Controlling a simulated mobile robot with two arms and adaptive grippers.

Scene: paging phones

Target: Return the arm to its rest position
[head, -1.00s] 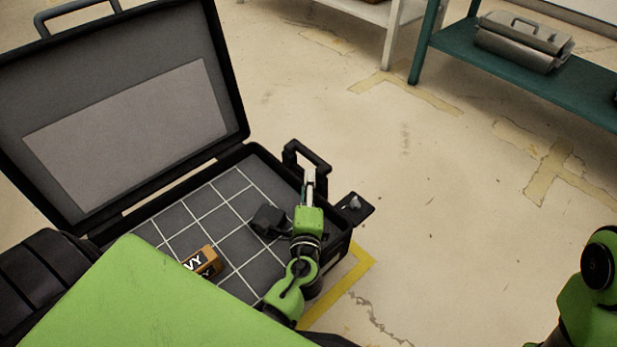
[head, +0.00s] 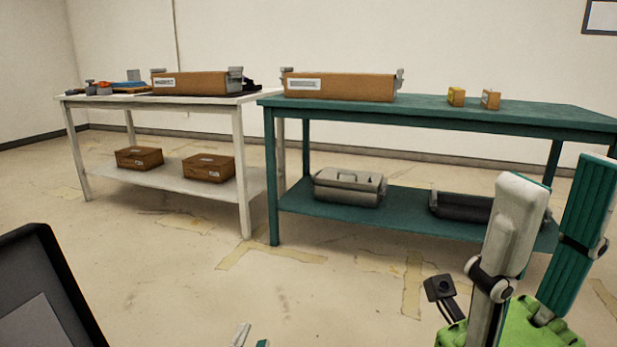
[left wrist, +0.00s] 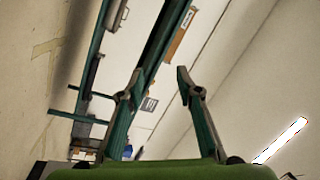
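My left gripper (head: 251,340) shows only its fingertips at the bottom edge of the head view. In the left wrist view my left gripper (left wrist: 157,88) has its two fingers apart with nothing between them. My right gripper (head: 562,175) is large at the lower right of the head view, its white and teal fingers raised and apart, with nothing seen between them. The open black case's lid (head: 50,290) shows at the lower left; the inside of the case is out of view.
A teal table (head: 430,112) stands ahead with a long brown box (head: 340,87) and two small boxes (head: 456,96) on top. Its lower shelf holds a grey metal case (head: 348,187). A white table (head: 243,165) stands to its left. The floor between is clear.

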